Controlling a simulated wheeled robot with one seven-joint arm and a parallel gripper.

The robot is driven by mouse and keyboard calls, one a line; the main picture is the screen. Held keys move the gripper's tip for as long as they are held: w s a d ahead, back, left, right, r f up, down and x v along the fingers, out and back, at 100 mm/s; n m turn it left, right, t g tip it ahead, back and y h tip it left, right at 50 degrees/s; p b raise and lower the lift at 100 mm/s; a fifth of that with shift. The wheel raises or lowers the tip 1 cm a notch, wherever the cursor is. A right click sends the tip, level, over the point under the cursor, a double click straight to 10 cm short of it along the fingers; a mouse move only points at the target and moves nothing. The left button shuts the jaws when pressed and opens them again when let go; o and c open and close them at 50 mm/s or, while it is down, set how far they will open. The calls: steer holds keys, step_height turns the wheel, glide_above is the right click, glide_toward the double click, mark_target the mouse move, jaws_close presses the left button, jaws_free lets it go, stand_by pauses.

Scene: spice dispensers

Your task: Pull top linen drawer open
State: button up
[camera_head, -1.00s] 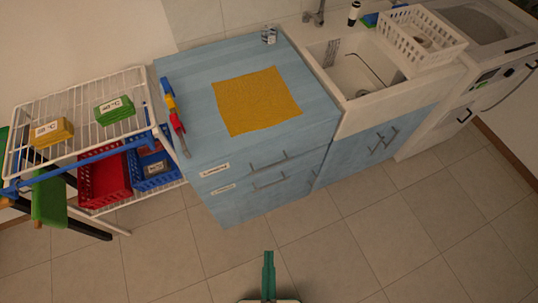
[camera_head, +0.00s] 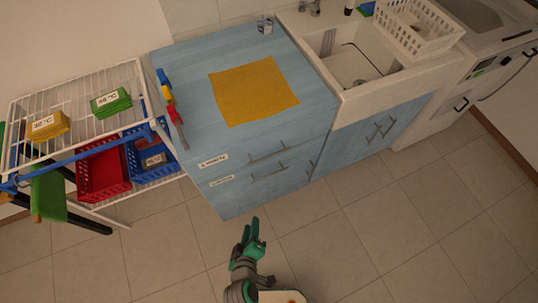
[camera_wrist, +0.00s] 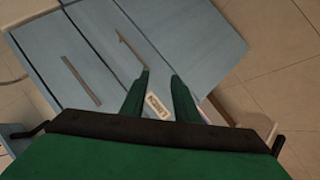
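The blue cabinet (camera_head: 240,190) has two labelled drawers, one above the other. The top drawer (camera_head: 235,161) is shut, with a bar handle (camera_head: 267,153) and a white label (camera_head: 213,161) too small to read. My gripper (camera_head: 255,228) is in front of the cabinet, below and apart from the handles. In the wrist view my gripper (camera_wrist: 160,75) has its green fingers apart with nothing between them. Two bar handles and one label (camera_wrist: 157,104) show beyond the fingers; I cannot tell which handle is the top one.
The lower drawer (camera_head: 250,182) is shut. A yellow cloth (camera_head: 253,92) and colored tools lie on the cabinet top. A wire rack (camera_head: 75,95) with bins stands left; a sink unit (camera_head: 350,65) stands right. The tiled floor in front is clear.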

steer(key=w+f+n+h, duration=0.1)
steer(key=w+n+h, duration=0.1)
steer(key=w, duration=0.3)
steer(key=n+h, duration=0.3)
steer(key=h, duration=0.6)
glide_toward(271, 155)
steer(key=x, duration=0.8)
steer(key=shift+w+a+f, duration=0.25)
steer(key=shift+f, duration=0.05)
steer(key=shift+w+d+f+m+g, duration=0.1)
steer(key=shift+w+d+m+g, duration=0.1)
steer(key=shift+d, duration=0.4)
steer(key=shift+w+d+f+m+g, duration=0.1)
steer(key=shift+w+d, duration=0.1)
steer(key=shift+d, duration=0.45)
steer(key=shift+a, duration=0.1)
steer(key=shift+a, duration=0.1)
steer(key=shift+a, duration=0.1)
jaws_close()
